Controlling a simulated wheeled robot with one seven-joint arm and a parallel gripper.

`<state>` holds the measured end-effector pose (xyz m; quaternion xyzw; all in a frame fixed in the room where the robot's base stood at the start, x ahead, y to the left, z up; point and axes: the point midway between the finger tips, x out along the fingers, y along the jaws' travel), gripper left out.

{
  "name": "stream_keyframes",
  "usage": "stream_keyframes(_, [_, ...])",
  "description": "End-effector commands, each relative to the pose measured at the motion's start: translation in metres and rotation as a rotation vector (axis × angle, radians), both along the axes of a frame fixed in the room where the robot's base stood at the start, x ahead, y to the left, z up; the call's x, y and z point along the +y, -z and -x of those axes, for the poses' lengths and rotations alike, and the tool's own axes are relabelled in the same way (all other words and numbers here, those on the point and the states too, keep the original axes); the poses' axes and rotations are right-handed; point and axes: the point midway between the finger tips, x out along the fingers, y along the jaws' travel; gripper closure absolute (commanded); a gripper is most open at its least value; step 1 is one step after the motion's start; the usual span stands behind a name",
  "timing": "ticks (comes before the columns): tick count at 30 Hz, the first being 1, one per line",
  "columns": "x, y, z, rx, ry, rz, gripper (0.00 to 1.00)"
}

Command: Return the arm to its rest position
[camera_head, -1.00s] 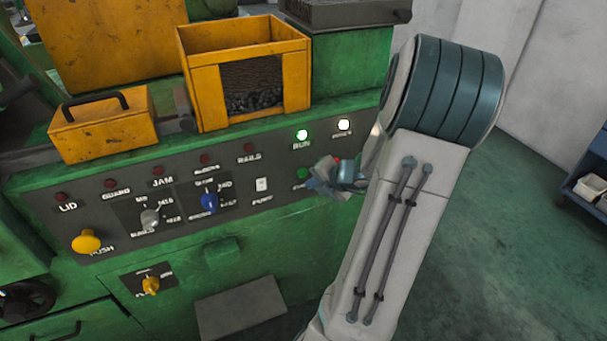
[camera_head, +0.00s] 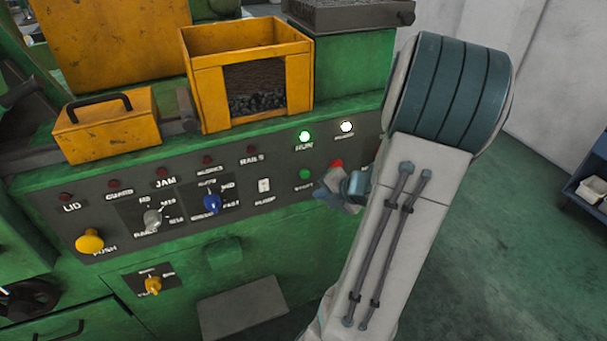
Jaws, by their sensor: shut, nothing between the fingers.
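My arm crosses the right half of the view, its large ringed joint at the upper right. My gripper (camera_head: 328,196) shows small, partly behind my arm, in front of the right end of the grey control panel (camera_head: 125,207). Its fingers look closed, with nothing seen in them. A green button (camera_head: 305,174) is just up and left of it, and a red button (camera_head: 337,163) is just above it. I cannot tell whether the gripper touches the panel. The green RUN lamp (camera_head: 305,137) and a white lamp (camera_head: 346,127) beside it are lit.
The panel also has a yellow push knob (camera_head: 89,240), a grey selector (camera_head: 152,220) and a blue selector (camera_head: 211,202). An open yellow bin (camera_head: 200,95) of dark parts stands above. Green floor (camera_head: 500,230) is clear at right, with a blue cart (camera_head: 588,185) at the edge.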

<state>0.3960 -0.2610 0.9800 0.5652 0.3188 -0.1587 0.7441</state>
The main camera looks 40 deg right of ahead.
Motion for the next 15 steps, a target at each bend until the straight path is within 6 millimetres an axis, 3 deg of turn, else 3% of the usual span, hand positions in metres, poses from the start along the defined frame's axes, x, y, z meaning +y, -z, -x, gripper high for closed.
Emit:
stream_keyframes(10, [0.006,-0.002,-0.002,0.0,-0.04,0.028,1.0])
stream_keyframes(15, [0.047,-0.017,-0.013,-0.009,-0.352,0.242,1.0])
